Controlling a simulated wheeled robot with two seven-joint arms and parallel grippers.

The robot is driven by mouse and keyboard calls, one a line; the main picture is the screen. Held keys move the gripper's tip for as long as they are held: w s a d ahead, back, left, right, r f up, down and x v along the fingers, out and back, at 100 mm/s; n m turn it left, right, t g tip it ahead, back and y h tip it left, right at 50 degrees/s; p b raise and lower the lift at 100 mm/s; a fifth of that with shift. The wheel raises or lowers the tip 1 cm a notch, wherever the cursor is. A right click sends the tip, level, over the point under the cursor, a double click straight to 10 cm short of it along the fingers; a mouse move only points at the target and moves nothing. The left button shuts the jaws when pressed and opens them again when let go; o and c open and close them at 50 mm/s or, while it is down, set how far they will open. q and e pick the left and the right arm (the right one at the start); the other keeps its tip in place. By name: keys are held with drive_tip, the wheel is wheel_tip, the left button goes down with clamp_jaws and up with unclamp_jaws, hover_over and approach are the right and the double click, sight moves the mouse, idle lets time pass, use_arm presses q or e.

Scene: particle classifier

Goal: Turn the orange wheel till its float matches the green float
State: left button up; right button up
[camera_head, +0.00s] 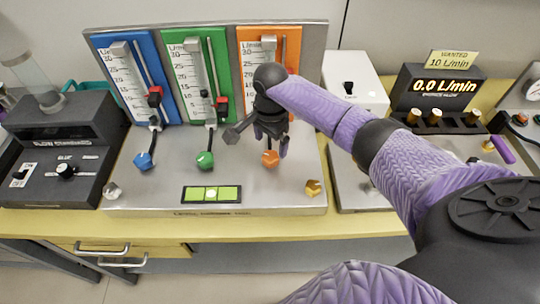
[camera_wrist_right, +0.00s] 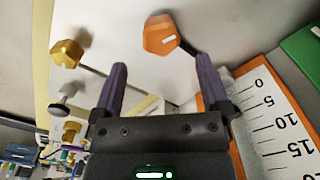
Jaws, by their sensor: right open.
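The orange wheel (camera_head: 270,159) is a faceted knob low on the panel, below the orange scale (camera_head: 246,75). In the right wrist view the wheel (camera_wrist_right: 161,34) lies beyond my fingertips, between their lines and apart from them. My right gripper (camera_head: 270,141) is open, pointing down just above the wheel; its two purple fingers (camera_wrist_right: 160,68) hold nothing. The green scale (camera_head: 186,85) has a dark and red float marker (camera_head: 222,104) low on its right side. The orange scale's float is hidden behind my right arm. My left gripper is not in view.
The blue wheel (camera_head: 144,160) and green wheel (camera_head: 205,160) stand left of the orange one; a gold knob (camera_head: 313,187) is to its right. A panel (camera_head: 212,194) with lit green segments sits in front. A display (camera_head: 442,86) reads 0.0 L/min; a sign (camera_head: 452,62) says wanted 10 L/min.

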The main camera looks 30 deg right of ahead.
sight(270, 155)
wheel_tip(270, 155, down, 6)
drive_tip(key=shift+r+b, duration=0.2)
drive_tip(key=shift+b, duration=0.75)
drive_tip(key=shift+c, duration=0.2)
drive_tip(key=c, duration=1.2)
drive_tip(key=shift+r, duration=0.1)
drive_tip(key=shift+c, duration=0.2)
